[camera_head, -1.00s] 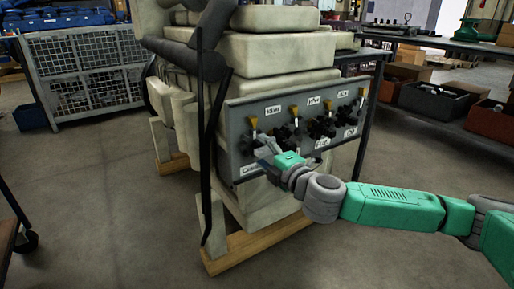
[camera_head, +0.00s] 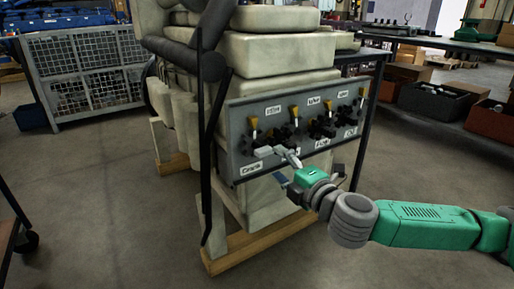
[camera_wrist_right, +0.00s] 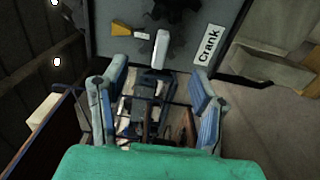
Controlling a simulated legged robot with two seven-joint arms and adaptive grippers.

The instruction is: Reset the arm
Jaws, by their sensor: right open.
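My right arm (camera_head: 425,224) comes in from the right in the head view, green and grey. Its gripper (camera_head: 283,167) is in front of the lower edge of the grey control panel (camera_head: 240,125). In the right wrist view the gripper (camera_wrist_right: 155,105) has its two blue-grey fingers spread apart, with nothing held between them. The panel carries several yellow-tipped valve handles, dark knobs and white labels. The "Crank" label (camera_wrist_right: 207,45) is just beyond the right finger in the wrist view. My left gripper is in neither view.
The cream engine block (camera_head: 285,50) stands on wooden beams (camera_head: 260,245). A wire mesh crate (camera_head: 85,75) is at the back left. A workbench with bins (camera_head: 435,100) is at the right. The floor in front is open.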

